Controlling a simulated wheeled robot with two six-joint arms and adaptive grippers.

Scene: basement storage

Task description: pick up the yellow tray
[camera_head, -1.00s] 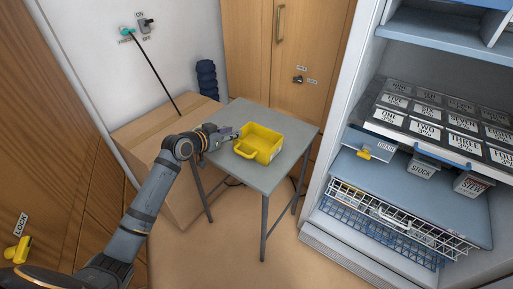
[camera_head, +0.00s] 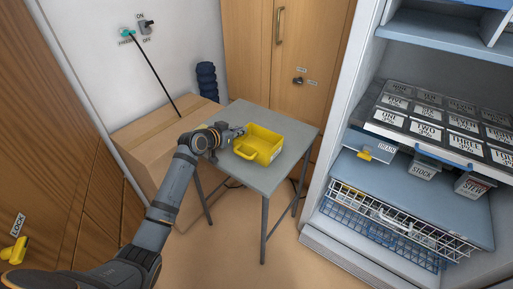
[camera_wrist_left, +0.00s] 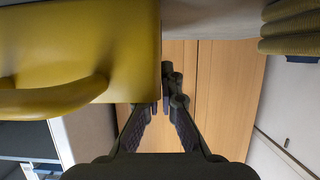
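The yellow tray (camera_head: 262,142) is an open box with a loop handle on its near left side. It sits upright on the small grey table (camera_head: 278,177). My left gripper (camera_head: 240,130) is at the tray's far left side, close to the rim. In the left wrist view the tray (camera_wrist_left: 80,40) fills the upper left, with its handle curving below. The left gripper's fingers (camera_wrist_left: 162,106) are apart there, and one fingertip is partly hidden by the tray's edge. I cannot tell whether they touch it. My right gripper is not in view.
A cardboard box (camera_head: 150,128) stands against the table's left side, with a dark blue ribbed object (camera_head: 207,80) behind. Wooden doors (camera_head: 262,45) are at the back. An open cabinet (camera_head: 335,130) with shelves and a wire basket (camera_head: 395,218) is on the right. Floor in front is clear.

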